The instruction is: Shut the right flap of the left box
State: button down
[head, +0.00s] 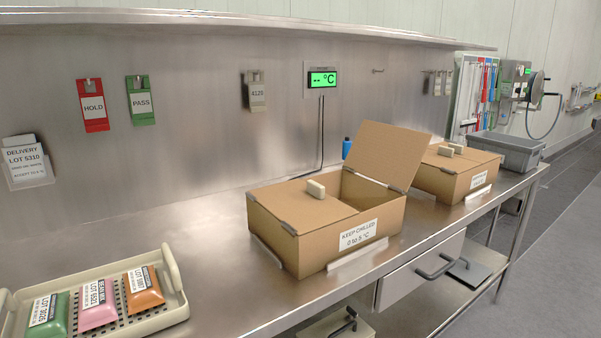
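The left box (300,254) is a brown carton on the steel counter, with a "KEEP CHILLED" label on its front. Its left flap (300,203) lies flat over the left part of the top and bears a pale block handle (316,188). Its right flap (388,152) stands raised and leans outward to the right, leaving the right part of the box open. The box's contents cannot be made out. My gripper is not in view.
The right box (440,183) stands close behind the raised flap, its top shut. A grey bin (510,150) is beyond it. A blue bottle (347,148) stands behind the left box. A tray (172,312) of packets sits front left. Counter left of the box is clear.

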aim_at(392, 156)
jog(key=i+l+u, duration=0.1)
jog(key=u, duration=0.6)
jog(key=i+l+u, duration=0.1)
jog(key=l+u, duration=0.2)
jog(key=l, duration=0.3)
jog(key=l+u, duration=0.35)
jog(key=l, duration=0.25)
jog(key=l+u, duration=0.25)
jog(key=l, duration=1.75)
jog(key=k+l, duration=0.15)
jog(key=l, duration=1.3)
